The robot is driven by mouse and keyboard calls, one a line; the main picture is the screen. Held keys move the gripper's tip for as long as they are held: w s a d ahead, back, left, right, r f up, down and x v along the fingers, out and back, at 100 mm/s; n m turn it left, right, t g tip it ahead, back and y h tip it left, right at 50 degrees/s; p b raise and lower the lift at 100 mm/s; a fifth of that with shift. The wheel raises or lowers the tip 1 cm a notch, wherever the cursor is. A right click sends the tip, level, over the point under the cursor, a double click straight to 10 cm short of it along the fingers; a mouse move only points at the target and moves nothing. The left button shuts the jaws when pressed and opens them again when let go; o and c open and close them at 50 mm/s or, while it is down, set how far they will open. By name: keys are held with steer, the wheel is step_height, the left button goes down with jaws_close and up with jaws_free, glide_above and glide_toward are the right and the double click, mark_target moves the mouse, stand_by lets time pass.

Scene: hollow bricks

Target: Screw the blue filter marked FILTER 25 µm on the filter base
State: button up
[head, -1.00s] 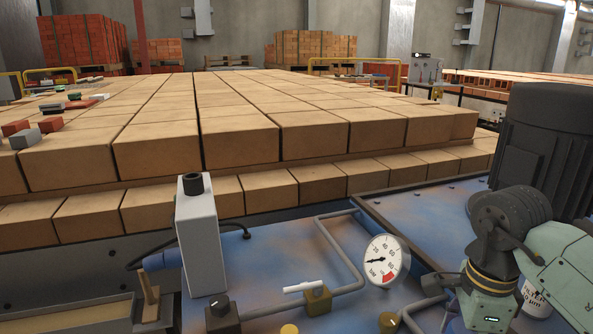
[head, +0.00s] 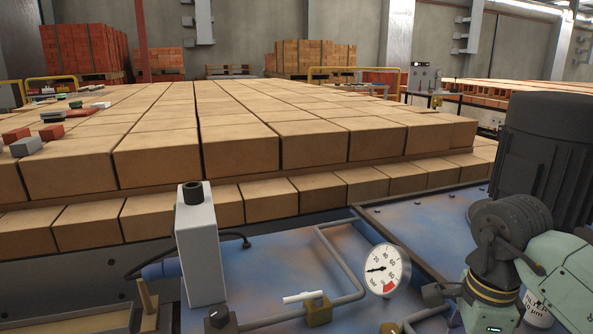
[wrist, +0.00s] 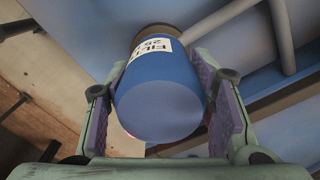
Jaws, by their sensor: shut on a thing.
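The blue filter (wrist: 160,100) fills the middle of the wrist view, with a white label reading FILT and 25 on its far side. My gripper (wrist: 162,85) is shut on it, with one purple-padded finger on each side. A round, grey-brown part (wrist: 156,31), likely the filter base, lies right at the filter's far end. Whether the thread is engaged cannot be seen. In the head view my gripper (head: 492,318) is at the lower right, its fingers cut off by the bottom edge. The blue filter is not visible there.
A pale surface with lettering ending in µm (head: 537,312) shows partly behind my arm. Left of my gripper are a pressure gauge (head: 386,270), pipes and a white-handled valve (head: 305,296). A dark motor (head: 545,155) stands close at right. Stacked bricks (head: 240,145) lie behind.

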steer(key=shift+f+m+b, duration=0.1)
steer(key=shift+m+b, duration=0.25)
steer(key=shift+m, duration=0.05)
steer(key=shift+c, duration=0.5)
steer(key=shift+m+b, duration=0.35)
steer(key=shift+m, duration=0.65)
steer(key=shift+m+b, duration=0.55)
steer(key=shift+m, duration=0.95)
steer(key=shift+m+b, duration=0.55)
steer(key=shift+m, duration=0.85)
